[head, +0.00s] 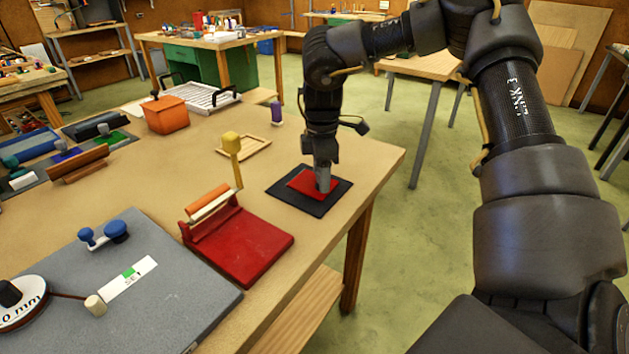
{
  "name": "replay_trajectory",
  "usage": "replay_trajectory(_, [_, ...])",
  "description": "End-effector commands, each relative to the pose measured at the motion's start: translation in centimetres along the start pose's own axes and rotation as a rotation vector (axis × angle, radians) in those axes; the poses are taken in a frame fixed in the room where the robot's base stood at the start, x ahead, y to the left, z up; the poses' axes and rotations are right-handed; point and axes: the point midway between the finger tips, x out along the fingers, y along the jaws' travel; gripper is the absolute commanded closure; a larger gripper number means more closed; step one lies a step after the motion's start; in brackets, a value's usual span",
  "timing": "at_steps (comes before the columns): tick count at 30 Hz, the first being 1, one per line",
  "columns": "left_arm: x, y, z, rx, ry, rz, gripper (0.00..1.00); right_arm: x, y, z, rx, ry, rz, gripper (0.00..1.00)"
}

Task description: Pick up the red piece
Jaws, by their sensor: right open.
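The red piece (303,182) is flat and lies on a black mat (312,206) near the table's right edge. My right gripper (323,188) points straight down over the right part of the red piece. Its fingertips are at or just above the piece; I cannot tell whether they touch it. The gripper hides part of the piece's right side. The right gripper is open. My left gripper is not in view.
Left of the mat are a red board (245,245) with an orange roller, a yellow-topped upright (232,155) and a wooden frame (245,147). A purple bottle (276,112) stands behind. A grey board (130,290) fills the front left.

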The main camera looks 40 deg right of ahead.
Motion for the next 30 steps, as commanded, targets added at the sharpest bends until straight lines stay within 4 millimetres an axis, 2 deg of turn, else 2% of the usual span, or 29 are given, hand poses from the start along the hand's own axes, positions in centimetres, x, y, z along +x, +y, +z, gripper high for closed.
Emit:
replay_trajectory(7, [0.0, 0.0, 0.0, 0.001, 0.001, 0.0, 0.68, 0.2, 0.0, 0.0, 0.0, 0.0, 0.0, 0.46])
replay_trajectory(15, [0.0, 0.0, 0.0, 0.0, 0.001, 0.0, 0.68, 0.2, 0.0, 0.0, 0.0, 0.0, 0.0, 0.82])
replay_trajectory(18, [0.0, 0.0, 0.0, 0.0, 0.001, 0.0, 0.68, 0.1, 0.0, 0.0, 0.0, 0.001, 0.001, 0.92])
replay_trajectory(25, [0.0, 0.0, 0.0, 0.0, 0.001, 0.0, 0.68, 0.0, 0.0, 0.0, 0.0, 0.001, 0.001, 0.92])
replay_trajectory(30, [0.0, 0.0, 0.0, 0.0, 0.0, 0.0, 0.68, -0.9, 0.1, -0.1, -0.001, 0.001, 0.003, 0.92])
